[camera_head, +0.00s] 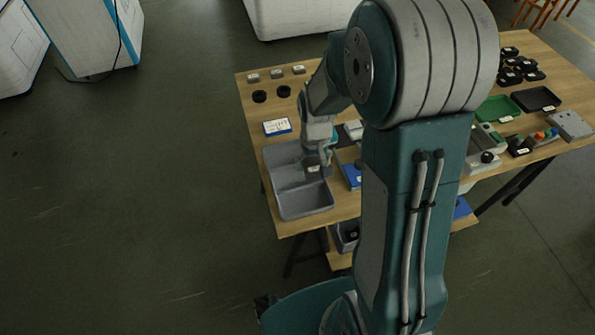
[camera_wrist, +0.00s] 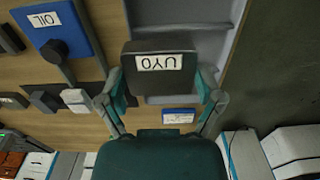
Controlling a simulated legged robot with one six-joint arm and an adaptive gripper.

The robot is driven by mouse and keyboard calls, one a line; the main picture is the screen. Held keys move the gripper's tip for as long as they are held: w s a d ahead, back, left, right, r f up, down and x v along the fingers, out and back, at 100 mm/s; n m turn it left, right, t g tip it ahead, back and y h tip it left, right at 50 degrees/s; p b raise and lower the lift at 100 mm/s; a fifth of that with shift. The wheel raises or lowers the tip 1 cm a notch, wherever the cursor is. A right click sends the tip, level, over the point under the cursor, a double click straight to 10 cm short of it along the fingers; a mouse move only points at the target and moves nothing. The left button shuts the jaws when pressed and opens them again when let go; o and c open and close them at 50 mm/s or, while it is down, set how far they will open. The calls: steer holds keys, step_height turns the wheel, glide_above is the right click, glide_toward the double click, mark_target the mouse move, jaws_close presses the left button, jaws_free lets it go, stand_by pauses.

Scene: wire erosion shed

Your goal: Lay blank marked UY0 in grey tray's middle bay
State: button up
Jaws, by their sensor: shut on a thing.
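My gripper (camera_head: 318,150) is shut on a dark rectangular blank (camera_head: 313,170). In the wrist view the blank (camera_wrist: 158,82) sits between the two teal fingers of my gripper (camera_wrist: 160,76), its white label reading UY0. The grey tray (camera_head: 304,207) lies at the left front of the wooden table, with raised dividers inside. In the head view the blank appears over the tray's right part; whether it touches the tray floor is unclear. In the wrist view the tray (camera_wrist: 232,35) is behind the blank, partly hidden by it.
A blue item labelled OIL (camera_wrist: 60,24) lies right of the tray, partly hidden by my arm in the head view. A blue-edged white card (camera_head: 277,127) lies behind the tray. Black rings (camera_head: 260,96) and small grey blocks (camera_head: 276,73) stand farther back. Green (camera_head: 496,108) and black trays are at right.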

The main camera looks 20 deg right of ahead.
glide_above(296, 177)
steer(key=f, duration=0.5)
steer(key=shift+s, duration=0.4)
steer(key=shift+w+d+f, duration=0.1)
steer(key=shift+w+f, duration=0.4)
steer(key=shift+f, duration=0.15)
step_height(296, 177, down, 3)
steer(key=shift+s+r, duration=0.1)
steer(key=shift+r, duration=0.1)
steer(key=shift+a+f, duration=0.1)
steer(key=shift+a, duration=0.1)
steer(key=shift+f, duration=0.1)
steer(key=o, duration=1.1)
steer(key=shift+c, duration=0.2)
steer(key=shift+d, duration=0.1)
